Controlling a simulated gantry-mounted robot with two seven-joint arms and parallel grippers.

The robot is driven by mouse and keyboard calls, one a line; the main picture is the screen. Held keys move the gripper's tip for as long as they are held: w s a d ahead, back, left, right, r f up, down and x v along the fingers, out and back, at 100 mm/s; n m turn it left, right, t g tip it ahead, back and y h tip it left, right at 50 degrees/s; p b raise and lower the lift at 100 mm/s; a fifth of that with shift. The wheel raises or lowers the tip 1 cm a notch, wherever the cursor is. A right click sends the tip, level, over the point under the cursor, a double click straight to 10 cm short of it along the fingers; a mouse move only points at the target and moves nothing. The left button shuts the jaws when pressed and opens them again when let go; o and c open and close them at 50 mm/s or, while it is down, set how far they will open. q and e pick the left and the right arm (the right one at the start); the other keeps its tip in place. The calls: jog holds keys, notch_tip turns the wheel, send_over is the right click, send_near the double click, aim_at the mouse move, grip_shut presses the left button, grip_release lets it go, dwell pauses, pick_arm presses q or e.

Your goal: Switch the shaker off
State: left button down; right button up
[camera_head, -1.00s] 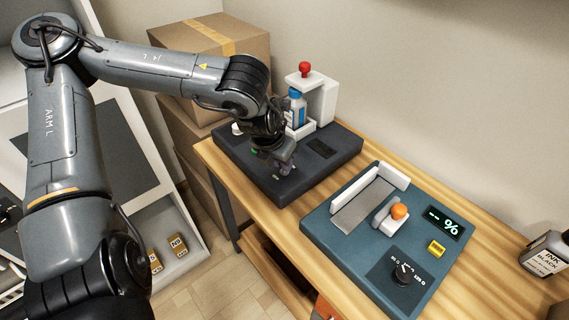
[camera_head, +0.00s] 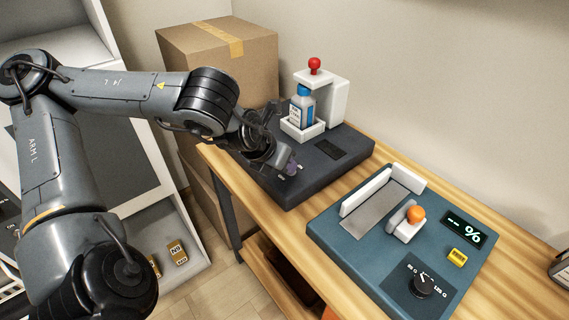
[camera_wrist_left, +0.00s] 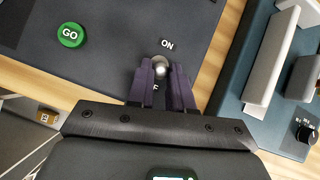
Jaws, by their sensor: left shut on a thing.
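The shaker (camera_head: 350,158) is a dark box on the wooden bench. A white holder (camera_head: 335,100) on it carries a blue-capped bottle (camera_head: 302,105) beneath a red knob (camera_head: 314,65). In the left wrist view a silver switch lever (camera_wrist_left: 161,70) stands between an ON label (camera_wrist_left: 167,44) and a partly hidden label ending in F (camera_wrist_left: 155,88). My left gripper (camera_head: 290,168) is at the shaker's front edge, its purple fingers (camera_wrist_left: 161,78) shut on the lever. The lever's exact tilt is unclear. A green GO button (camera_wrist_left: 71,35) lies to the left.
A blue press machine (camera_head: 330,230) with an orange knob (camera_head: 416,214), a dial (camera_head: 421,285) and a percent display (camera_head: 464,229) stands right of the shaker, across a strip of bare wood. Cardboard boxes (camera_head: 215,65) are stacked behind my left arm.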

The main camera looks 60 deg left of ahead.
pick_arm(q)
jog(key=c, duration=1)
grip_release()
jog(key=shift+r, duration=0.1)
jog(key=shift+b+v, duration=0.75)
jog(key=shift+v, duration=4.6)
